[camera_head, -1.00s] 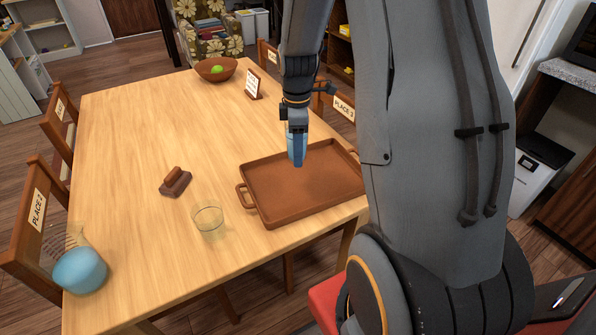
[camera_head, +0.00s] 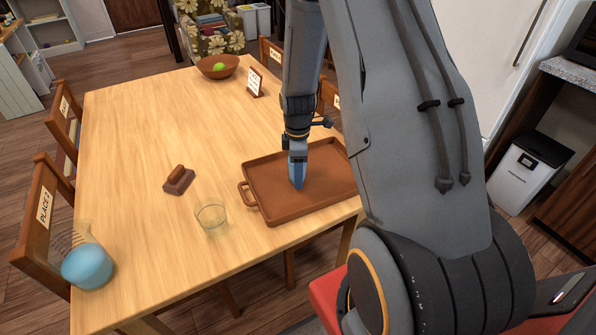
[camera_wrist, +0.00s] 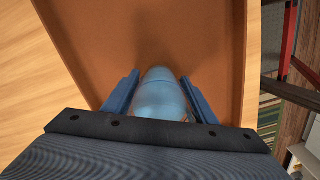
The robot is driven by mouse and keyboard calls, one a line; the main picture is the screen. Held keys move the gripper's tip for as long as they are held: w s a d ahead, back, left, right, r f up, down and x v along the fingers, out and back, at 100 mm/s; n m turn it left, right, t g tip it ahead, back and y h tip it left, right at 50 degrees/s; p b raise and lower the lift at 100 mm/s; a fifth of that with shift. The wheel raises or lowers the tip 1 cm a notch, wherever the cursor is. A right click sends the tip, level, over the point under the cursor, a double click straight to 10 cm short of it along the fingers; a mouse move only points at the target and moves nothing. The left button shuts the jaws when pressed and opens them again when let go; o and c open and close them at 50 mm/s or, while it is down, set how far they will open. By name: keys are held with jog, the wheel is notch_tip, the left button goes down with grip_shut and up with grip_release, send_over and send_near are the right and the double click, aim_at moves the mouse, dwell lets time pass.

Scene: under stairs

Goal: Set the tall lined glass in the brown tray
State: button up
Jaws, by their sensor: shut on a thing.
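In the wrist view, my gripper (camera_wrist: 158,92) is shut on a pale blue, see-through glass (camera_wrist: 158,95). Its lines cannot be made out. In the head view, my gripper (camera_head: 297,183) points down over the brown tray (camera_head: 272,203), and its fingers mostly hide the glass. The brown tray is rectangular with a raised rim and a handle at its left end. Its floor (camera_wrist: 100,40) lies beneath the glass in the wrist view. Whether the glass touches the tray floor cannot be told.
A short clear glass (camera_head: 211,217) stands left of the tray. A brown block-like object (camera_head: 179,180) lies farther left. A blue round vessel (camera_head: 87,267) is at the near left corner.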

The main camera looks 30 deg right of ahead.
jog(key=shift+f, duration=0.1)
jog(key=o, duration=1.7)
jog(key=shift+c, duration=0.2)
notch_tip(320, 180, up, 10)
jog(key=r+b, duration=0.1)
jog(key=b, duration=0.1)
jog(key=s+a+r+m, duration=0.2)
jog(key=s+a+m, duration=0.4)
jog(key=s, duration=0.2)
jog(key=s+a+r+m, duration=0.3)
jog(key=s+a+m, duration=0.3)
jog(key=s+m, duration=0.1)
jog(key=shift+s+t+b, duration=0.35)
jog(key=shift+s+t, duration=0.05)
jog(key=shift+s, duration=0.25)
jog(key=shift+r, duration=0.1)
